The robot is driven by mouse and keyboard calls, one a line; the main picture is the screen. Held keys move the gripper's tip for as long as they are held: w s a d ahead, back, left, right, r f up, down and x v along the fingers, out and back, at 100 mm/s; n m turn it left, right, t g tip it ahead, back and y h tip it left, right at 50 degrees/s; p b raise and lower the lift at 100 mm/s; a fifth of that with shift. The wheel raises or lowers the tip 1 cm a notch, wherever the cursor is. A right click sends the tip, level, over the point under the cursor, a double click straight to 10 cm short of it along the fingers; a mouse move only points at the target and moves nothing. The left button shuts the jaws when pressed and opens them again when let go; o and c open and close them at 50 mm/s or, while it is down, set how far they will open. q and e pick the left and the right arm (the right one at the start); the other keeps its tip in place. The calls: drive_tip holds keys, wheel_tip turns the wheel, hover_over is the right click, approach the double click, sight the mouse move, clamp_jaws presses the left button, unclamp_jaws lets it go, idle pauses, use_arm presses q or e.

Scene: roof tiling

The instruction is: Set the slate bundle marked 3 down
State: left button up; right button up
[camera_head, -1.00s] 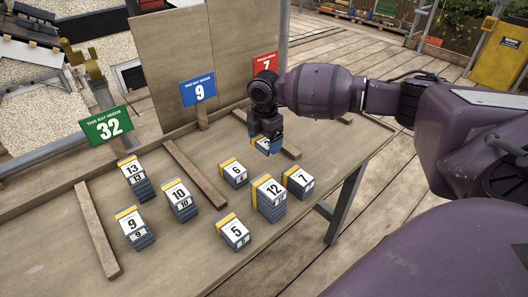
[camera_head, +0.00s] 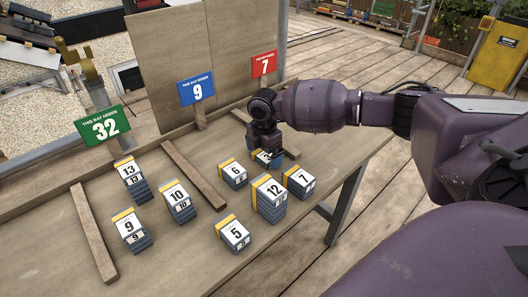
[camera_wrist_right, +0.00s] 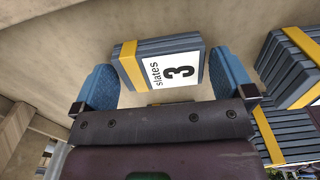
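The slate bundle marked 3 (camera_wrist_right: 165,66) lies flat between the blue fingers of my right gripper (camera_wrist_right: 158,85) in the right wrist view. It has a yellow band and a white label. A narrow gap shows beside the fingers, so the gripper looks open around it. In the head view, my right gripper (camera_head: 265,158) is low over the table (camera_head: 285,235), behind the bundle marked 12 (camera_head: 270,190), with the bundle marked 3 partly hidden under it. The bundle appears to rest on the table. My left gripper is out of view.
Bundles marked 6 (camera_head: 233,172) and 7 (camera_head: 299,180) stand close by. Others marked 5 (camera_head: 235,232), 9, 10 and 13 stand further left. Wooden strips (camera_head: 194,174) divide the table.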

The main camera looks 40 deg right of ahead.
sight(264, 154)
wheel_tip(264, 154, up, 12)
drive_tip(key=p, duration=0.2)
drive_tip(key=shift+r, duration=0.15)
idle(0.5)
